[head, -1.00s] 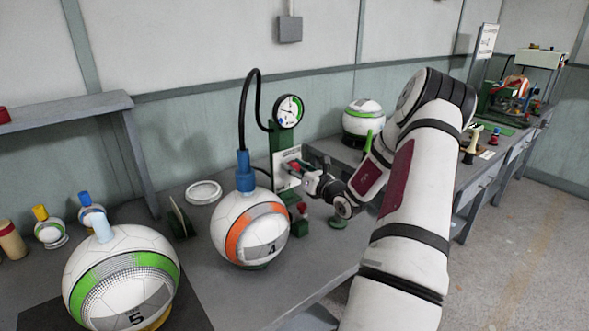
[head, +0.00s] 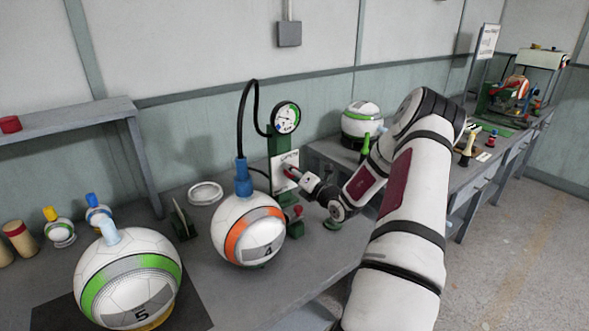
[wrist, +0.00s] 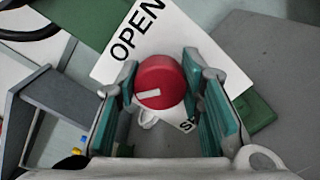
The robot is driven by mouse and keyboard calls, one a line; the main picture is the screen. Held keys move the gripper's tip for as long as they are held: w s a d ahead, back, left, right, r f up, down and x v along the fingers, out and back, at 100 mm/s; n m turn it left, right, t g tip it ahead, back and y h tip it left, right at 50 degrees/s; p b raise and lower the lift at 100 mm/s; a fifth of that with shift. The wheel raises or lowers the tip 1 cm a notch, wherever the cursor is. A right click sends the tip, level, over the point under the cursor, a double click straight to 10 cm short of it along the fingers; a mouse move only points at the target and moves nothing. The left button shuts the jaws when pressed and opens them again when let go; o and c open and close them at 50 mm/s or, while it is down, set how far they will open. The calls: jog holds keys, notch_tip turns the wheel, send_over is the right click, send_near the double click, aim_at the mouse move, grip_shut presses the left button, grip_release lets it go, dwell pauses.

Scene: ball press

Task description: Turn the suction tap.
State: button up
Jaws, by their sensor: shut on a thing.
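The red round suction tap (wrist: 158,84) has a white pointer mark on its face and sits on a white plate (wrist: 182,30). The plate reads "OPEN" at upper left; a second word starting with "S" is partly hidden. The pointer mark aims to the left, below the word "OPEN". My gripper (wrist: 162,70), with teal pads, is shut on the tap, one finger on each side. In the head view my gripper (head: 303,181) reaches the plate on the green post under the round gauge (head: 285,117), and mostly hides the tap.
An orange-striped ball (head: 247,230) with a blue fitting and black hose stands left of the post. A green-striped ball (head: 130,277) is at front left. A small red-topped green block (head: 297,218) sits close below my gripper. Another ball (head: 361,120) stands behind.

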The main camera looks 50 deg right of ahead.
jog(key=m+p, duration=0.2)
jog(key=m, duration=0.3)
jog(key=shift+s+m+p, duration=0.1)
jog(key=shift+m+p, duration=0.25)
jog(key=shift+m, duration=0.05)
jog(key=m+p, duration=0.1)
jog(key=m, duration=0.3)
jog(key=shift+f+m+p, duration=0.15)
jog(key=shift+m+p, duration=0.25)
jog(key=shift+m, duration=0.3)
jog(key=o, duration=1.2)
jog(key=shift+c, duration=0.2)
jog(key=v, duration=1.1)
jog(key=shift+s, duration=0.4)
jog(key=shift+f, duration=0.1)
